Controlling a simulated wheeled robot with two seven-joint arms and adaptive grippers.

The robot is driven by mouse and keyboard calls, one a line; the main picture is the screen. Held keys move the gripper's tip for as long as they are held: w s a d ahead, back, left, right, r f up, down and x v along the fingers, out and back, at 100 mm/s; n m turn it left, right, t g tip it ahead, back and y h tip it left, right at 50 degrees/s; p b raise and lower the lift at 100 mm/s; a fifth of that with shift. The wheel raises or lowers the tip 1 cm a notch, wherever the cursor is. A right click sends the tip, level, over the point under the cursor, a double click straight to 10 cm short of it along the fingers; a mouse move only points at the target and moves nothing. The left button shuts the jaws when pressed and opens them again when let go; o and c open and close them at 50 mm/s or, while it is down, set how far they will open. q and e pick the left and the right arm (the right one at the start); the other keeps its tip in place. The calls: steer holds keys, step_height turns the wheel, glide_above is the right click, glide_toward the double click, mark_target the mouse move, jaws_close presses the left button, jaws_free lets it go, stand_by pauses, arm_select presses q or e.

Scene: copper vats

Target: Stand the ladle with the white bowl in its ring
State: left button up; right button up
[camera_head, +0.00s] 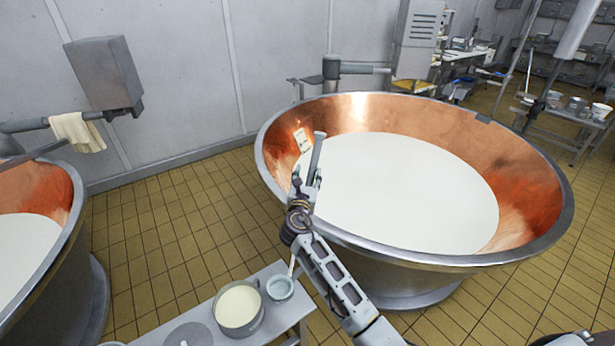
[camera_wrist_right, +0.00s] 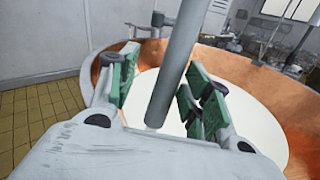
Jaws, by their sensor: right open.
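The ladle's pale bowl (camera_head: 280,288) shows at the right end of a small table, beside a pot. A grey handle (camera_head: 317,158) lines up with it and rises past my right gripper; my arm hides the part between, so the join is not visible. My right gripper (camera_head: 305,187) is open, with a finger on either side of the handle, which also shows in the right wrist view (camera_wrist_right: 175,65). I cannot tell whether the fingers touch it. I cannot make out the ring or whether the bowl rests on the table. My left gripper is not in view.
A large copper vat (camera_head: 540,190) of white liquid lies just beyond my gripper. The small table (camera_head: 277,322) holds a pot (camera_head: 240,308) of cream-coloured liquid and a grey disc (camera_head: 188,336). Another vat (camera_head: 70,200) stands at the left. Tiled floor is clear between the vats.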

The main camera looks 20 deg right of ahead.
steer(key=v, duration=1.1)
steer(key=shift+s+a, duration=0.15)
steer(key=shift+s, duration=0.15)
stand_by(0.4)
